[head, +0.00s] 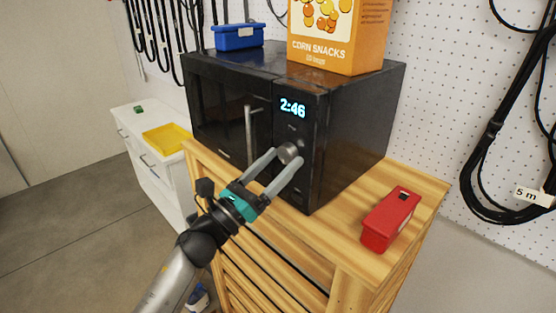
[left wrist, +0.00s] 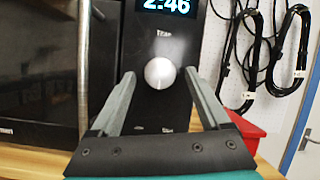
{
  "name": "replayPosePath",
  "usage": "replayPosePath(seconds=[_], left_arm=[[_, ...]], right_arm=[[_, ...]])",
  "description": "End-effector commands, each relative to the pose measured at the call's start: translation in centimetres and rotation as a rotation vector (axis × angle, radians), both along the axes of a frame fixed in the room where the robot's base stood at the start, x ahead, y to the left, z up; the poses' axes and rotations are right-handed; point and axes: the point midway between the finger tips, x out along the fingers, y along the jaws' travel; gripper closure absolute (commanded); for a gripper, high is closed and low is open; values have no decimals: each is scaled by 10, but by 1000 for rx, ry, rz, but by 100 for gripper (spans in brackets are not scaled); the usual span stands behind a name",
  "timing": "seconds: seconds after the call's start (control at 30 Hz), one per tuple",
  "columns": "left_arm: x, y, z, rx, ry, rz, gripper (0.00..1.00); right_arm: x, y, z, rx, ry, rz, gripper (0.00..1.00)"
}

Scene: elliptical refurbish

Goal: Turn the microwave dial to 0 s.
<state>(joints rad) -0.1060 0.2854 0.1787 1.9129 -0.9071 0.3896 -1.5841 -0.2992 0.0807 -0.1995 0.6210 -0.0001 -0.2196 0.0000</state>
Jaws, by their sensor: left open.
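A black microwave (head: 345,130) stands on a wooden cabinet. Its lit display (head: 293,108) reads 2:46, and the vertical door handle (head: 251,135) is left of the control panel. The round grey dial (head: 289,152) sits below the display; it also shows in the left wrist view (left wrist: 159,73). My left gripper (head: 287,155) is open, with one finger on either side of the dial. In the left wrist view the dial appears between the fingertips, with gaps on both sides; I cannot tell whether either finger touches it. My right gripper is not in view.
A red box (head: 390,220) lies on the wooden cabinet top (head: 335,222) right of the microwave. An orange corn snacks box (head: 338,35) and a blue box (head: 237,37) stand on the microwave. A yellow tray (head: 166,139) lies on a white cabinet at left. Cables hang on the pegboard.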

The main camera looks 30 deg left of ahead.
Motion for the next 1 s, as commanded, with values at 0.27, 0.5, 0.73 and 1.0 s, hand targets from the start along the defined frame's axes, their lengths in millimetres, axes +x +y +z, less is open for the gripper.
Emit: replayPosePath(seconds=[0.27, 0.5, 0.73, 1.0], left_arm=[[0, 0, 0, 0, 0, 0, 28], [0, 0, 0, 0, 0, 0, 55], [0, 0, 0, -1, 0, 0, 81], [0, 0, 0, -2, 1, -1, 100]], right_arm=[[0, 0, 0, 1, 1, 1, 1], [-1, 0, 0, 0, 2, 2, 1], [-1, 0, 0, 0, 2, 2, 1], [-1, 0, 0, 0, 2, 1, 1]])
